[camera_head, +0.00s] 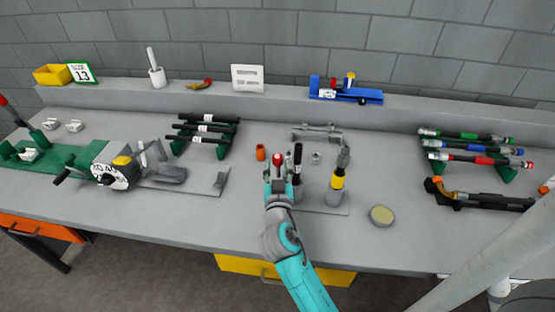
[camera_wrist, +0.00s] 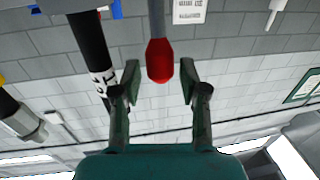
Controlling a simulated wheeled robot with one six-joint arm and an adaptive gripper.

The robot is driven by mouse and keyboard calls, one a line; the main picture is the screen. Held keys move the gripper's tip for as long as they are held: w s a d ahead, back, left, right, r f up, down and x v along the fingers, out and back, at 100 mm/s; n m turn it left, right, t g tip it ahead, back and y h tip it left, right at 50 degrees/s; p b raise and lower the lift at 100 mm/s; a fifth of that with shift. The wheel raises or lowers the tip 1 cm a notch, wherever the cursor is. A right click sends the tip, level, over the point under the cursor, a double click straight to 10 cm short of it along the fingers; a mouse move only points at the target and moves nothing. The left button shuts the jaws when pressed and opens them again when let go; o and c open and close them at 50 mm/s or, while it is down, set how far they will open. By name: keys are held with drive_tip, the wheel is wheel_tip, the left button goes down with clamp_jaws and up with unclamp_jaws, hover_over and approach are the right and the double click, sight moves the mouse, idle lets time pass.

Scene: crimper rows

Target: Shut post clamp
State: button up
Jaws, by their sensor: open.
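The post clamp (camera_head: 297,191) stands on a grey plate in the middle of the bench. A black hose with a white label (camera_head: 297,160) rises upright from it; the hose also shows at the left of the wrist view (camera_wrist: 92,55). The clamp's lever has a red grip (camera_wrist: 160,60) on a grey rod, seen as a small red tip (camera_head: 277,156) in the head view. My gripper (camera_head: 278,178) is open, with the red grip between its fingertips and a gap on both sides. My gripper hides part of the clamp and lever in the head view.
A grey fitting with a yellow band (camera_head: 337,183) stands close to the right of the clamp. An orange cup (camera_head: 260,152) is just left and a round tin (camera_head: 381,215) is right. Hose racks (camera_head: 205,133) stand farther left and right.

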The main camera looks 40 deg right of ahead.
sight(278, 164)
drive_tip(key=shift+x, duration=1.75)
clamp_jaws()
